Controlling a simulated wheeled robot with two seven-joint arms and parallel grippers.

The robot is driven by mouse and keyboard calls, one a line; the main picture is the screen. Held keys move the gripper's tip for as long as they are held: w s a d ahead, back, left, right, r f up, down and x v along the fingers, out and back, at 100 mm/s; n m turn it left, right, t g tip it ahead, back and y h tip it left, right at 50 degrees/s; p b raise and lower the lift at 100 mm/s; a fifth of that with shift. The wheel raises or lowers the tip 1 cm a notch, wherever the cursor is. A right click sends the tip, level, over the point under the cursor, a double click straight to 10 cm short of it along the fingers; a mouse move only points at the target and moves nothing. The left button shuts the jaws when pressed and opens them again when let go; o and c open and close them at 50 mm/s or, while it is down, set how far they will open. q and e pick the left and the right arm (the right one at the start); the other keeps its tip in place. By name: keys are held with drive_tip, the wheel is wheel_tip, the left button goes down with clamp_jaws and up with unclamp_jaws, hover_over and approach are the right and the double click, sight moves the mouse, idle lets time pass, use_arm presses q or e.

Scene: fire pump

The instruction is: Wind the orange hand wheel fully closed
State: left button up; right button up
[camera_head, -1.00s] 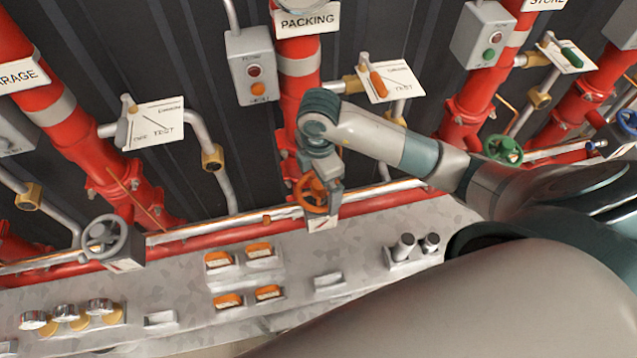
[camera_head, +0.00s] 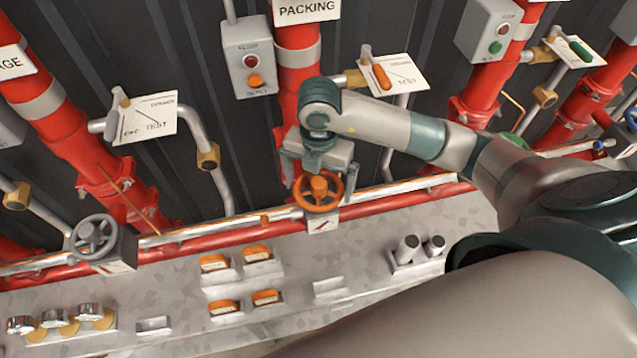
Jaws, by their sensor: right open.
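The orange hand wheel (camera_head: 320,202) is on the horizontal pipe below the PACKING riser, in the middle of the head view. Its round rim and hub show clearly. My right gripper (camera_head: 319,181) is open just above the wheel, its jaws spread to left and right. No grip on the rim shows. I cannot tell whether a finger touches the rim. A small plate with a red mark (camera_head: 322,225) sits just under the wheel. My left gripper is not in view.
A grey hand wheel (camera_head: 92,238) is at left. A green hand wheel (camera_head: 514,141) is partly hidden behind my right arm. A switch box (camera_head: 249,60) and an orange-handled test lever (camera_head: 381,76) flank the riser. A grey ledge (camera_head: 180,290) holds orange-topped blocks.

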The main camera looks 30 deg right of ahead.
drive_tip(key=shift+f+n+b, duration=0.2)
drive_tip(key=shift+n+b, duration=0.4)
drive_tip(key=shift+b, duration=0.05)
drive_tip(key=n+b, duration=0.4)
drive_tip(key=shift+f+n, duration=0.15)
drive_tip(key=shift+n, duration=0.25)
drive_tip(key=shift+r+n+b, duration=0.2)
drive_tip(key=shift+n+b, duration=0.4)
drive_tip(key=shift+n, duration=0.3)
drive_tip(key=shift+r, duration=0.15)
